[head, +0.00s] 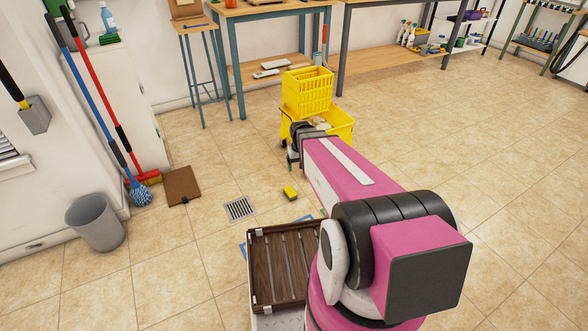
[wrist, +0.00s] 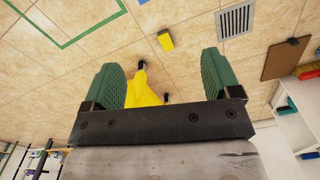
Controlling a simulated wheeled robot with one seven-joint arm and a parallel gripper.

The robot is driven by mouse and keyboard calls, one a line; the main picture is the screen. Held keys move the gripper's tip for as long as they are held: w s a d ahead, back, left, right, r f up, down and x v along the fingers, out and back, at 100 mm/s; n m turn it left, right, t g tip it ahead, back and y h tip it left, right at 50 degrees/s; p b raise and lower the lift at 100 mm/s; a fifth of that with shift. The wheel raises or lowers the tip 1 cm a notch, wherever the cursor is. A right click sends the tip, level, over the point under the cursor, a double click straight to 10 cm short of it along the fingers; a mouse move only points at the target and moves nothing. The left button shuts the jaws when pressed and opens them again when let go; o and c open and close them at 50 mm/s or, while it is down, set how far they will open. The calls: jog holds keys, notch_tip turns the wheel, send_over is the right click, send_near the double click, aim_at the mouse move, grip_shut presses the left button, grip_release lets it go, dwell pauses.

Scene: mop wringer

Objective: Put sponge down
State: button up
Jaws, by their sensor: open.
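A small yellow block with a darker side, which looks like the sponge (head: 290,192), lies on the tiled floor near the drain grate. It also shows in the wrist view (wrist: 166,40), beyond my fingertips and apart from them. My gripper (wrist: 160,65) is open, its two green pads wide apart with nothing held between them. A yellow part of the mop bucket (wrist: 143,92) shows behind the gap. In the head view my gripper (head: 293,160) is above the floor in front of the yellow mop bucket (head: 335,127), partly hidden by my arm.
The yellow wringer (head: 307,90) is on the bucket. A floor grate (head: 239,209) and a brown slatted tray (head: 252,270) are nearby. The floor at right is clear.

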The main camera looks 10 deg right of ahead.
jog(key=s+r, duration=0.8)
jog(key=s, duration=0.2)
jog(key=shift+s+m, duration=0.25)
jog(key=shift+m, duration=0.15)
jog(key=shift+f, duration=0.1)
jog(key=shift+o, duration=0.5)
jog(key=n+t+y, duration=0.1)
jog(key=n+t, duration=0.3)
send_over(290, 191)
jog(key=s+d, duration=0.1)
jog(key=s, duration=0.3)
jog(key=f, duration=4.3)
jog(key=shift+w+d+f, duration=0.15)
jog(key=shift+w+d, duration=0.05)
jog(key=shift+w, duration=0.05)
jog(key=x, duration=0.5)
jog(key=shift+w+f, duration=0.15)
jog(key=shift+f, duration=0.15)
jog(key=shift+x, duration=2.75)
